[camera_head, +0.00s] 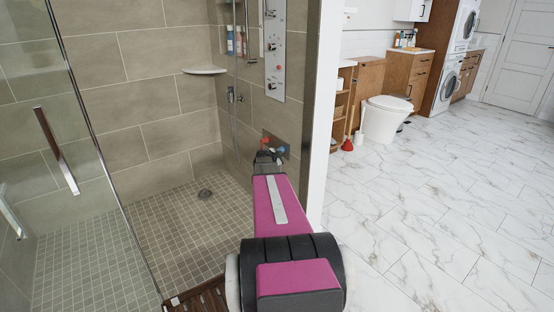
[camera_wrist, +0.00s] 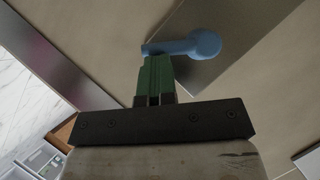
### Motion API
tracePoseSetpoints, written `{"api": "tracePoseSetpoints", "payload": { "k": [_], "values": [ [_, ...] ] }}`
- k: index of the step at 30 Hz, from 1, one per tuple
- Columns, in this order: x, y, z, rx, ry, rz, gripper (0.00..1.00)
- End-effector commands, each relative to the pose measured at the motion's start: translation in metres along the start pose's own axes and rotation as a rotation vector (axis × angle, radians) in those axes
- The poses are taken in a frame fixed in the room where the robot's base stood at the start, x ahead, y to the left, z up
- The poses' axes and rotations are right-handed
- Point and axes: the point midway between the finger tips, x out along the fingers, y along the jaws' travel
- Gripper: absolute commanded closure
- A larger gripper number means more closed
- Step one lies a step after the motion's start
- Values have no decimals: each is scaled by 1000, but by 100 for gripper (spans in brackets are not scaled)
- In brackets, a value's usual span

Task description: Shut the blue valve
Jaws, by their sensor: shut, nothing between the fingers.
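The blue valve (camera_wrist: 190,45) shows at the top of the wrist view. Its round knob is at the right and its lever extends left, in front of a grey metal plate (camera_wrist: 212,58). My gripper (camera_wrist: 157,60) has its green fingers shut together and empty, with the tips at the lever's left part. I cannot tell whether they touch it. In the head view, the blue valve (camera_head: 281,149) is on the shower wall, just right of my gripper (camera_head: 268,156). A red valve (camera_head: 265,140) is close to its upper left. My arm hides part of the wall below.
The shower has a glass panel with a handle (camera_head: 57,150) on the left and a narrow wall end (camera_head: 314,110) to the right of my arm. A corner shelf (camera_head: 204,70) and shower panel (camera_head: 275,45) are higher up. The marble floor (camera_head: 430,190) at right is clear.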

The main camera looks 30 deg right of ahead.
Motion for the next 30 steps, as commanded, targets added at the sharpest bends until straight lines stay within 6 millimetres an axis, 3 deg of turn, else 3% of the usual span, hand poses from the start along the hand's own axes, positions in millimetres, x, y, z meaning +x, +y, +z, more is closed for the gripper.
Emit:
{"api": "tracePoseSetpoints", "payload": {
  "k": [9,30],
  "values": [
    [16,6,6,-3,1,4,100],
    [31,4,28,-3,1,4,100]
  ]
}}
